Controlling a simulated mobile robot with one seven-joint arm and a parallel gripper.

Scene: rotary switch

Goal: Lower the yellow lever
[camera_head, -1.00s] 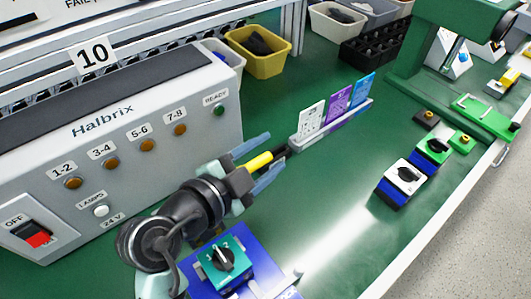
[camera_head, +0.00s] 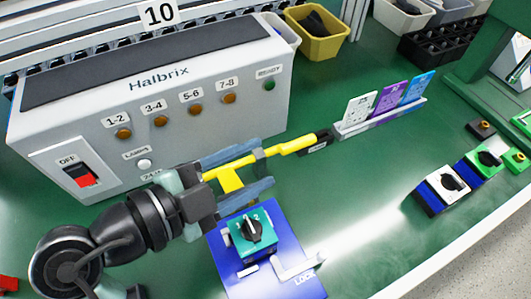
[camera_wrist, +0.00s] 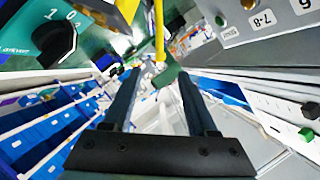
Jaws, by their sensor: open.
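The yellow lever (camera_head: 298,145) is a long bar with a dark end, lying roughly level above the green bench behind the blue fixture (camera_head: 300,249). Its shaft passes alongside the upper finger of my gripper (camera_head: 266,166); contact cannot be told. A yellow block (camera_head: 231,180) shows between the fingers. The fingers are open. In the wrist view, the lever (camera_wrist: 159,32) appears above and beyond the gap of my gripper (camera_wrist: 157,74). A teal rotary switch (camera_head: 268,236) with a black knob sits on the fixture and is partly visible in the wrist view (camera_wrist: 30,30).
The grey Halbrix box (camera_head: 205,140) stands behind my gripper. A holder with white, purple and blue cards (camera_head: 384,117) is near the lever's dark end. Two switch blocks (camera_head: 440,190) (camera_head: 478,163) stand to the right. Green bench (camera_head: 350,215) is clear between them and the fixture.

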